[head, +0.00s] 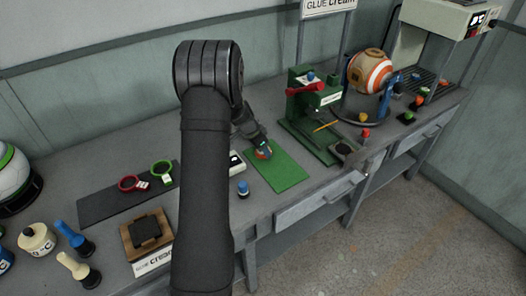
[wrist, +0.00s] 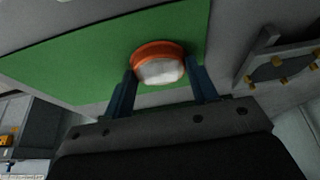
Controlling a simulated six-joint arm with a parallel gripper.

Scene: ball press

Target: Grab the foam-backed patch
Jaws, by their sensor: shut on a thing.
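The foam-backed patch (wrist: 158,70) shows in the wrist view as a round piece with an orange-red rim and a white, soft-looking face. It sits between the two blue fingers of my gripper (wrist: 161,82), which is shut on it. The green mat (wrist: 60,62) lies behind the patch in that view. In the head view my gripper (head: 263,150) is over the upper left part of the green mat (head: 286,177), with a small bit of orange-red at its tips. I cannot tell whether the patch touches the mat.
A green press (head: 308,100) with a red lever stands right of the mat. A striped ball (head: 370,72) sits on a round stand behind it. A blue-topped stamp (head: 243,189) stands left of the mat. My arm hides part of the bench.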

